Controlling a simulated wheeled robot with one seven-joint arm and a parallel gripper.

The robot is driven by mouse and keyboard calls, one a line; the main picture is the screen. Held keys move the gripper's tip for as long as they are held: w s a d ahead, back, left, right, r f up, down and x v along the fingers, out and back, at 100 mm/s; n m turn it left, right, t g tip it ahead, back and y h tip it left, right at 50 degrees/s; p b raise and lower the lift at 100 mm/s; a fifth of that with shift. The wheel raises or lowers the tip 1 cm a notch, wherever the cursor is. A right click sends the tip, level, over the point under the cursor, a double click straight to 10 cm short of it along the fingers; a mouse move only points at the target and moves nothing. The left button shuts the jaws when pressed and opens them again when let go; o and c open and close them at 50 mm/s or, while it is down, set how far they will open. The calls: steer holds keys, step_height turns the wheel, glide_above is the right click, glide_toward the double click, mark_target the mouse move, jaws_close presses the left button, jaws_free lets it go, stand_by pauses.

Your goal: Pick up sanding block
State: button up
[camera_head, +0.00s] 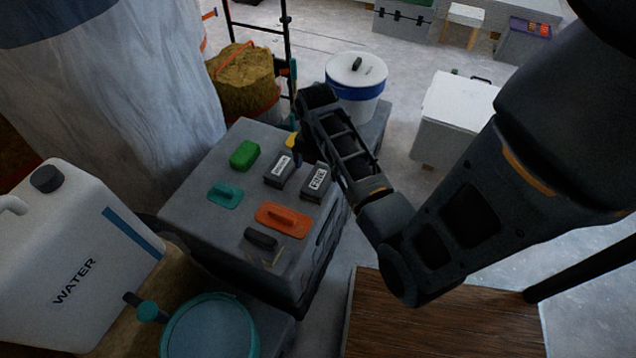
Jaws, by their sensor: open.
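Several small tools lie on top of a grey box. Two dark grey blocks with white labels look like sanding blocks: one labelled block (279,170) has unclear lettering, and the other block (316,181), to its right, reads "FINE". A green block (245,155) lies to the left of them. My gripper (298,146) is open and reaches in from the right, at the far right edge of the box top, just beyond the labelled blocks. My arm hides part of its fingers. It does not appear to hold anything.
The grey box (190,207) also bears a teal float (225,195), an orange float (283,220) and a black tool (261,238). A white water canister (75,255) stands at left, and a white bucket (357,78) stands behind. A wooden surface (430,320) lies at front right.

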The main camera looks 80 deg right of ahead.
mark_target(318, 179)
step_height(318, 179, down, 6)
steer(key=shift+s+r, duration=0.1)
steer(key=shift+s, duration=0.05)
steer(key=shift+c, duration=0.2)
steer(key=c, duration=1.2)
